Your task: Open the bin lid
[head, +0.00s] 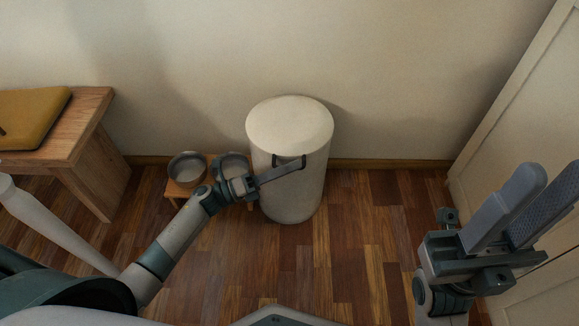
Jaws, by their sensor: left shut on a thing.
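The bin (292,195) is a tall cream cylinder standing on the floor against the wall. Its round pale lid (290,122) lies flat on top and looks closed. A small dark handle (276,160) sits at the front, just below the lid's rim. My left gripper (299,163) reaches in from the left and is shut on the handle; its fingers partly hide the handle. My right gripper (550,178) is at the right, well away from the bin, with its two fingers apart and nothing seen between them.
Two metal bowls, one at the left (187,167) and one partly behind my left wrist (232,160), sit on a low wooden stand (174,190) left of the bin. A wooden bench (88,140) with a yellow cushion (30,117) is further left. Floor right of the bin is clear.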

